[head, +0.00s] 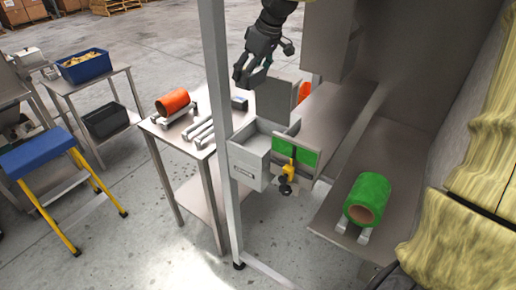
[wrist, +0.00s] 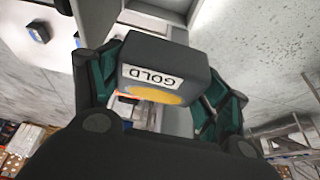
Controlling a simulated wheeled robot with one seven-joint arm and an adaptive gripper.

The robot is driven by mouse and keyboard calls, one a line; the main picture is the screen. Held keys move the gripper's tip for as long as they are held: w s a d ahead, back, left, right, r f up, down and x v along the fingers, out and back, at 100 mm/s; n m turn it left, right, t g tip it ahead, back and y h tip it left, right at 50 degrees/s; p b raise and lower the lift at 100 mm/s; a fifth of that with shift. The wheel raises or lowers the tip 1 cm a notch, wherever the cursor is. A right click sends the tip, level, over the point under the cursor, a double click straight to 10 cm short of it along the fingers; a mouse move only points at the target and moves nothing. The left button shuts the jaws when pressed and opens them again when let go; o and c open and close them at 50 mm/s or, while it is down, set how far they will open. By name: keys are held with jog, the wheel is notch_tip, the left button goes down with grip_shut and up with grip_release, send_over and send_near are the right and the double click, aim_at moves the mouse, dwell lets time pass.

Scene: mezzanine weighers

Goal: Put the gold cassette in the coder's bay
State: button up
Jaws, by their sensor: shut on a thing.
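My gripper (head: 252,82) hangs above the open grey box in the head view. In the wrist view its green-padded fingers (wrist: 165,90) are shut on the gold cassette (wrist: 165,60), a dark block with a white "GOLD" label, upside down in the picture, and a yellow-gold patch. The cassette cannot be made out clearly in the head view. The open-topped grey box (head: 246,162) has a small label on its front and looks like the coder with its bay. A green panel (head: 298,152) with a yellow fitting stands at its right. The cassette is apart from the box.
A dark cassette with a blue mark (head: 239,102) lies on the steel table by an orange roll (head: 172,102). A metal post (head: 217,100) stands left of the box. A green roll (head: 367,198) rests on the right shelf. A blue-topped step stool (head: 38,153) stands left.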

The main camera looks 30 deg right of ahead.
jog(key=shift+d+r, duration=0.95)
jog(key=shift+d, duration=0.2)
notch_tip(320, 180, down, 3)
jog(key=shift+s+d+r+b, duration=0.1)
jog(key=shift+b, duration=1)
jog(key=p, duration=0.7)
send_near(255, 147)
jog(key=x, duration=0.5)
jog(key=shift+f, duration=0.2)
jog(key=shift+f+b, duration=0.1)
jog(key=shift+b, duration=0.25)
jog(key=o, duration=1.1)
jog(key=shift+c, duration=0.2)
jog(key=b+v, duration=0.2)
jog(key=v, duration=1)
